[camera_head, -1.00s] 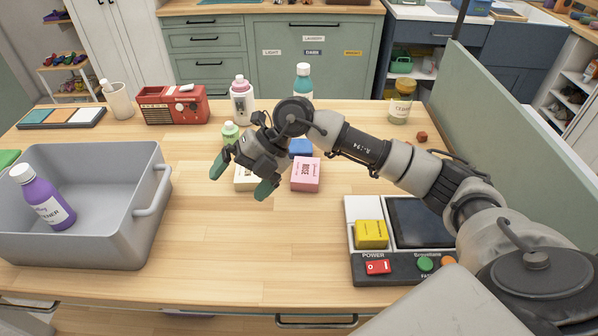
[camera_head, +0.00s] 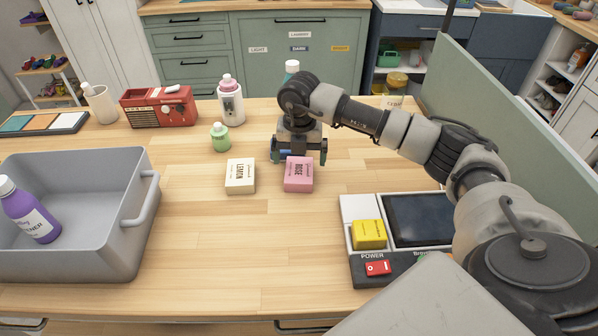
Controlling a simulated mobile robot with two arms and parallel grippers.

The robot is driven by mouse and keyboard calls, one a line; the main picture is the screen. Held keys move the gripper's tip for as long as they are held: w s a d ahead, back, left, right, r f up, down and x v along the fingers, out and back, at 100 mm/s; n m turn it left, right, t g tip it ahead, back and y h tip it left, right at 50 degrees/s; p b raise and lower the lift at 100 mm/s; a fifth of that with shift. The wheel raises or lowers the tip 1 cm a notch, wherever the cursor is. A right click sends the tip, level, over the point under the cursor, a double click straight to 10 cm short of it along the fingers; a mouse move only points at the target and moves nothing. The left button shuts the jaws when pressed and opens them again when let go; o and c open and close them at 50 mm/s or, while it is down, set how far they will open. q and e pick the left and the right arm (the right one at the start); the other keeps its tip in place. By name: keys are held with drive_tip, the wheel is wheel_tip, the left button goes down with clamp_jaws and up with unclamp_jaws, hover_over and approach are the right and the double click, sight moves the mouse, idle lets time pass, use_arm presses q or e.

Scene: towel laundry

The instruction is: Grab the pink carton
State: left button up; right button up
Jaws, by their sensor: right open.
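The pink carton (camera_head: 298,176), marked ROSE, lies on the wooden table near the middle. My right gripper (camera_head: 299,155) is open and points down. Its two fingertips are on the left and right, just behind the pink carton in the picture. I cannot tell whether they touch it. The gripper partly hides a blue object behind the carton. My left gripper is not in view.
A cream LEMON carton (camera_head: 240,177) lies just left of the pink one. A green bottle (camera_head: 220,138) stands behind it. A grey bin (camera_head: 135,235) holds a purple bottle (camera_head: 30,212). A scale-like device (camera_head: 385,268) carries a yellow carton (camera_head: 369,235). The front middle table is clear.

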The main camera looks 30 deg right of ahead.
sight(299, 166)
drive_tip(key=f, duration=0.4)
drive_tip(key=shift+w+d+p, duration=0.1)
drive_tip(key=shift+w+p, duration=0.1)
drive_tip(key=shift+p, duration=0.15)
drive_tip(key=c, duration=1.1)
